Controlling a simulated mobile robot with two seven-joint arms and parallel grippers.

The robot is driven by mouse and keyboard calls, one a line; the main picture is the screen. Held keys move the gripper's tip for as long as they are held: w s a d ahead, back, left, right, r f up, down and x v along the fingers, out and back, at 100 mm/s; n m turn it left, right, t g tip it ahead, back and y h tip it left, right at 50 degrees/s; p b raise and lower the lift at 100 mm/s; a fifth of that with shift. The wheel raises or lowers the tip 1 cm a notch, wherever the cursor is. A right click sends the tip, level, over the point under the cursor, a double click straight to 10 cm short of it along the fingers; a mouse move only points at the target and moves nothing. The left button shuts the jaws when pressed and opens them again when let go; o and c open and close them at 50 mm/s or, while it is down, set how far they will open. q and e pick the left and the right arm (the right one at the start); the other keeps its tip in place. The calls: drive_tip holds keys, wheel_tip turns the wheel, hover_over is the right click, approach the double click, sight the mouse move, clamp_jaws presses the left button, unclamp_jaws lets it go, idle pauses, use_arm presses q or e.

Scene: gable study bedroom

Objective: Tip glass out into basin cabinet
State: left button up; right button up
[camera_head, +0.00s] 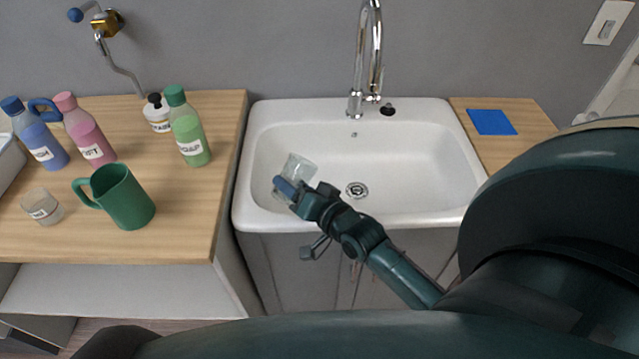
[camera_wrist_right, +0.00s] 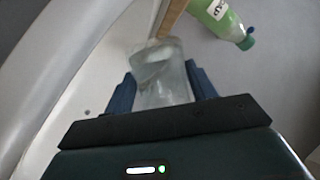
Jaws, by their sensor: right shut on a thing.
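A clear glass (camera_head: 299,169) is held over the left part of the white basin (camera_head: 430,188) and is tilted. My right gripper (camera_head: 288,190) is shut on the glass, near the basin's front left rim. In the right wrist view the glass (camera_wrist_right: 162,80) stands between the two blue fingers of my right gripper (camera_wrist_right: 162,88). I cannot tell whether liquid is in it. The basin cabinet (camera_head: 285,262) has grey doors under the basin, partly hidden by my right arm. My left gripper is not in view.
The wooden counter (camera_head: 185,215) on the left holds a green mug (camera_head: 125,198), a small glass cup (camera_head: 42,207) and several bottles, including a green one (camera_head: 188,128). The chrome faucet (camera_head: 375,50) stands behind the basin. A blue square (camera_head: 492,122) lies on the right counter.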

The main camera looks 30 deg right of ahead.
drive_tip(key=shift+r+m, duration=0.25)
drive_tip(key=shift+m, duration=0.05)
drive_tip(key=shift+r+m, duration=0.35)
drive_tip(key=shift+m, duration=0.15)
drive_tip(key=shift+f+m+y+b, duration=0.3)
drive_tip(key=shift+f+y+b, duration=0.05)
drive_tip(key=shift+y+b, duration=0.05)
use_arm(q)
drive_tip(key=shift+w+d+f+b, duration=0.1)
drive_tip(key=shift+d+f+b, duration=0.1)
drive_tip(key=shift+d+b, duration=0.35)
use_arm(e)
drive_tip(key=shift+f+m, duration=0.1)
drive_tip(key=shift+m, duration=0.5)
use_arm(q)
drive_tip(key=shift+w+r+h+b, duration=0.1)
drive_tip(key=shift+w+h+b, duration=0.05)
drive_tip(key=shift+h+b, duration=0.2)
use_arm(e)
drive_tip(key=shift+g, duration=0.3)
use_arm(q)
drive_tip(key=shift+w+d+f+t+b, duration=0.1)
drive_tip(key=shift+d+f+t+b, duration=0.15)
drive_tip(key=shift+b, duration=0.2)
use_arm(e)
drive_tip(key=shift+d+f+m+y, duration=0.15)
drive_tip(key=shift+m+y, duration=0.25)
drive_tip(key=shift+m, duration=0.1)
